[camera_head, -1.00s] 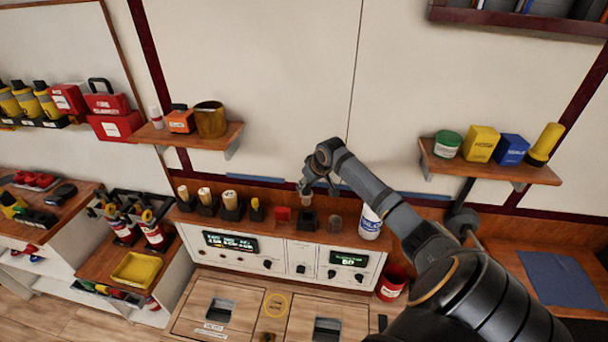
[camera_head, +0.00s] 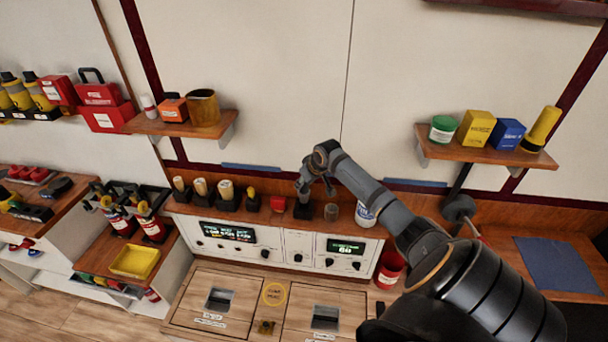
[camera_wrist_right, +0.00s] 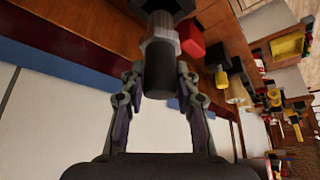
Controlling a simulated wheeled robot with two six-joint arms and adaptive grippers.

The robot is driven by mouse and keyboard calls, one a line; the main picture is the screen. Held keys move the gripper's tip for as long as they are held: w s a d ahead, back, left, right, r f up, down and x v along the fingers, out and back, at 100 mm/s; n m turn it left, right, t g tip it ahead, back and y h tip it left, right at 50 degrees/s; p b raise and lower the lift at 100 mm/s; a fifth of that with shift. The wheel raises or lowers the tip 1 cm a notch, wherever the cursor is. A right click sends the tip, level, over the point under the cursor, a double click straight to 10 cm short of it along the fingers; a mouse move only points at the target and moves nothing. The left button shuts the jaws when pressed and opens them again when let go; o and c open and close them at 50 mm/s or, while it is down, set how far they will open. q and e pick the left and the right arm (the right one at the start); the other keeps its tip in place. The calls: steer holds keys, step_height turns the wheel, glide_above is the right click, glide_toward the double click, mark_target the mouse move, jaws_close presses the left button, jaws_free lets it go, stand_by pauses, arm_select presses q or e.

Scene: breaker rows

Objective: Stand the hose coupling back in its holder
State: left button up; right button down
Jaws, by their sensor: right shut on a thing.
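The hose coupling (camera_wrist_right: 159,68) is a short dark cylinder with a grey metal collar, seen in the right wrist view. My right gripper (camera_wrist_right: 160,82) is shut on it, one finger on each side of its dark end. The coupling's far end meets the black holder (camera_wrist_right: 165,6); how deep it sits is hidden. In the head view my right gripper (camera_head: 304,190) is right above the black holder (camera_head: 303,211) on the wooden ledge, and the coupling is mostly hidden by the fingers. My left gripper is out of view.
A red block (camera_head: 278,204) stands left of the holder, and a small grey cylinder (camera_head: 331,212) stands to its right. A white bottle (camera_head: 365,214) is further right. Several black holders with pale-topped items line the ledge to the left. A control panel (camera_head: 285,245) is below.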

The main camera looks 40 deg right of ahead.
mark_target(306, 193)
steer(key=shift+w+f, duration=0.1)
steer(key=shift+f, duration=0.45)
steer(key=shift+p, duration=0.35)
steer(key=shift+f, duration=0.1)
stand_by(0.3)
steer(key=shift+f+b, duration=1.4)
steer(key=shift+f, duration=1.1)
steer(key=c, duration=0.9)
jaws_free()
steer(key=shift+v, duration=6.1)
